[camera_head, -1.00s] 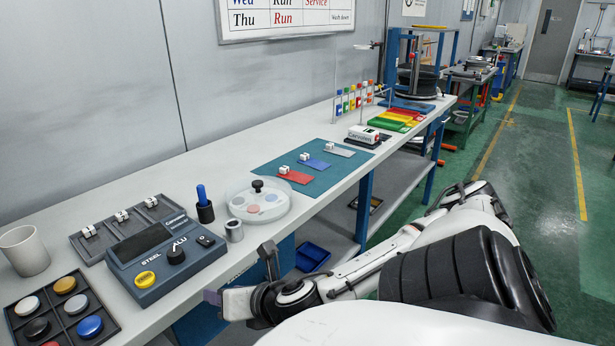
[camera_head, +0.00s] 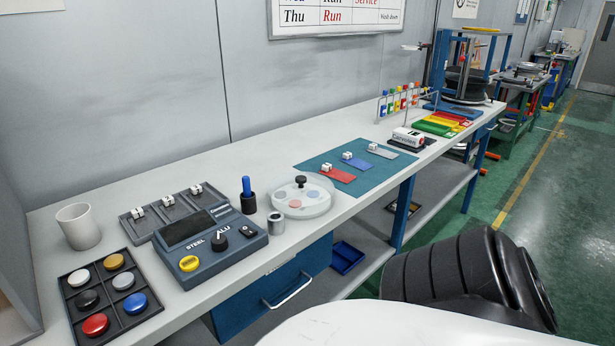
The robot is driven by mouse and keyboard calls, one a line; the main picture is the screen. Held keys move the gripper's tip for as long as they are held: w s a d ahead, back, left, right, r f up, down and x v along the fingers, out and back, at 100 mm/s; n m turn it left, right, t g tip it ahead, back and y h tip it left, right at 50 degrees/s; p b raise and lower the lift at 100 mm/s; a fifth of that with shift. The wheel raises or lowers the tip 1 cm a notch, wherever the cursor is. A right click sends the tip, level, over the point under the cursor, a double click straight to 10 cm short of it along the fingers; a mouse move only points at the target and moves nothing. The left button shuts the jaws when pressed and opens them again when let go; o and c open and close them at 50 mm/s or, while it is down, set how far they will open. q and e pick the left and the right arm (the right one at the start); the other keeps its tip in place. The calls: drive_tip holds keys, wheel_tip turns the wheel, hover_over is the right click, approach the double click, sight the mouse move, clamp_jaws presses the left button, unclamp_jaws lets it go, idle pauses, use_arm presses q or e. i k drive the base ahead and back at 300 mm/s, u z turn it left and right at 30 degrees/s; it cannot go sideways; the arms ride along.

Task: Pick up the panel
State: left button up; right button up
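Three flat panels lie on a teal mat (camera_head: 318,164) on the bench: a red panel (camera_head: 340,176), a blue panel (camera_head: 360,164) and a grey panel (camera_head: 388,154). Each has a small white block at its back left end. A grey control box (camera_head: 196,272) marked STEEL and ALU, with a dark display, stands nearer on the bench. The frames do not show which of these is the task's panel. Neither of my grippers is in view; only a black ribbed part of my arm shows at the lower right.
A button tray (camera_head: 101,290), white cup (camera_head: 78,227), grey slotted tray (camera_head: 136,230), blue-handled tool (camera_head: 247,196), metal cylinder (camera_head: 276,223) and round clear-lidded dish (camera_head: 302,196) crowd the near bench (camera_head: 345,212). Coloured trays (camera_head: 438,125) stand farther back. A blue drawer (camera_head: 290,288) is below.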

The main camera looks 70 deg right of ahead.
sight(327, 170)
drive_tip(key=u, duration=1.3)
drive_tip(key=i, duration=0.95)
drive_tip(key=z, duration=4.1)
drive_tip(key=i, duration=0.5)
drive_tip(key=z, duration=1.7)
drive_tip(key=i, duration=1.65)
drive_tip(key=u, duration=0.2)
